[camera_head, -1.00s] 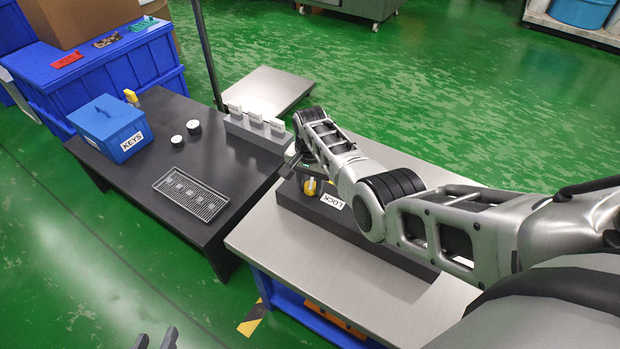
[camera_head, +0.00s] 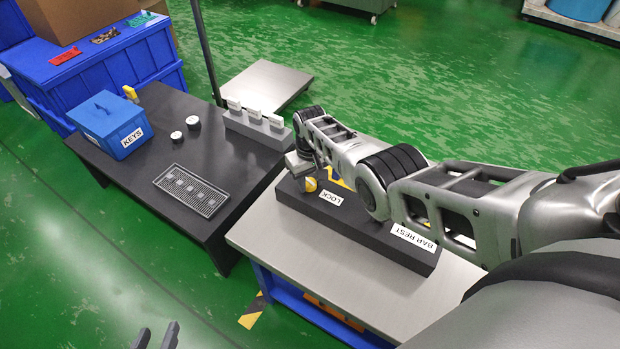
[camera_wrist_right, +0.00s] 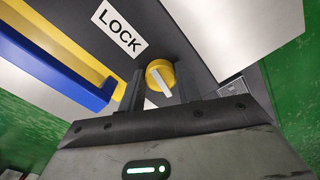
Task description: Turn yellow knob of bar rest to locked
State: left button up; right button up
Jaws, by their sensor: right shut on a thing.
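The bar rest (camera_head: 377,238) is a long dark block on the light-topped table, with a LOCK label and a BAR REST label on it. Its yellow knob (camera_head: 310,185) sits near the block's left end; in the right wrist view the knob (camera_wrist_right: 160,75) shows a white pointer bar, beside the LOCK label (camera_wrist_right: 119,29). My right gripper (camera_wrist_right: 158,82) is shut on the knob, one finger on each side. In the head view its jaws are mostly hidden by my wrist. My left gripper (camera_head: 156,337) shows only its two fingertips at the bottom edge, apart and empty.
A yellow and blue bar (camera_wrist_right: 60,55) lies close to the gripper in the wrist view. On the dark table (camera_head: 200,225) stand a blue KEYS box (camera_head: 108,128), a grey rack (camera_head: 184,190), two white-topped discs and a grey block with white tags (camera_head: 255,128).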

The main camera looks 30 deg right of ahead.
aim_at(311, 182)
jog(key=shift+d+n, duration=0.1)
jog(key=shift+n, duration=1.1)
pick_arm(q)
jog(key=shift+s, duration=0.1)
pick_arm(e)
jog(key=shift+n, duration=0.3)
jog(key=o, duration=1)
jog(key=shift+c, duration=0.2)
jog(key=shift+r, duration=0.1)
notch_tip(311, 182, up, 6)
jog(key=p, duration=0.4)
jog(key=shift+r, duration=0.2)
pick_arm(q)
jog(key=r+p, duration=0.1)
jog(key=a+r+p, duration=0.1)
jog(key=shift+s+r+g+y+p, duration=0.15)
jog(key=shift+r+g+y+p, duration=0.15)
jog(key=shift+y+p, duration=0.1)
pick_arm(e)
notch_tip(311, 182, up, 9)
jog(key=shift+r, duration=0.2)
